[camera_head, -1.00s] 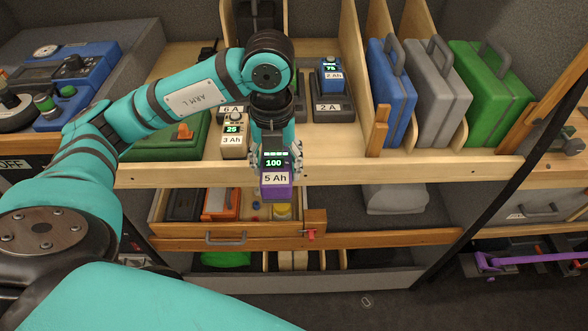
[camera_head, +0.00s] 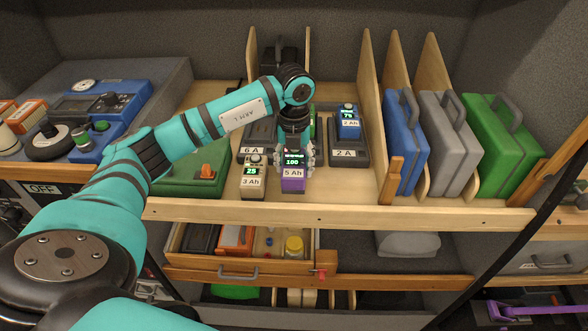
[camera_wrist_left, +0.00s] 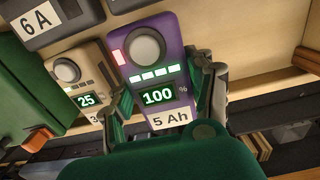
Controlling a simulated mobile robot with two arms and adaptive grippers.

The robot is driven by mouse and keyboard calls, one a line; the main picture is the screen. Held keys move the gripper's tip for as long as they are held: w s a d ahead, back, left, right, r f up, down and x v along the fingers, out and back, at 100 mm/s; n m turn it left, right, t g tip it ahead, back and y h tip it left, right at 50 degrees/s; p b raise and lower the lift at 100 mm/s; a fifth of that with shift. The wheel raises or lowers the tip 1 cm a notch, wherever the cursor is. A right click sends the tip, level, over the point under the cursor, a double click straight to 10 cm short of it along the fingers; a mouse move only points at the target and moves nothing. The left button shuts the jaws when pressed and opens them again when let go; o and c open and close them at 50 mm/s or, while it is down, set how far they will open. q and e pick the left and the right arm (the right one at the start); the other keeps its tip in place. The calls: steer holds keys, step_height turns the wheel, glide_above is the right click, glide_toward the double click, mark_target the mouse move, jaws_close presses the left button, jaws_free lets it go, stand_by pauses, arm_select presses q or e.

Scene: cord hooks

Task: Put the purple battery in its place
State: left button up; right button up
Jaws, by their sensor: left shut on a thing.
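The purple battery (camera_head: 293,183), labelled 5 Ah and reading 100, is upright in my left gripper (camera_head: 293,162) over the front of the wooden shelf. Whether its base touches the shelf I cannot tell. In the left wrist view the purple battery (camera_wrist_left: 160,62) sits between the two fingers of the left gripper (camera_wrist_left: 166,100), which are shut on its sides. Behind it is a dark charger labelled 6 A (camera_head: 254,140), partly hidden by my arm. A charger labelled 2 A (camera_head: 345,154) stands to the right with a blue 2 Ah battery (camera_head: 348,122) in it. My right gripper is not in view.
A beige 3 Ah battery (camera_head: 253,182) stands close left of the purple one. A green case (camera_head: 190,172) is further left. Blue (camera_head: 405,150), grey (camera_head: 447,148) and green (camera_head: 498,145) cases stand right between wooden dividers. An open drawer (camera_head: 240,272) is below the shelf edge.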

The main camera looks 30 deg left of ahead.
arm_select(q)
step_height(320, 180, down, 2)
steer(key=shift+s+f+p, duration=0.1)
steer(key=shift+p, duration=0.35)
steer(key=shift+f, duration=0.3)
steer(key=shift+f, duration=0.1)
steer(key=shift+f, duration=0.1)
steer(key=o, duration=1.6)
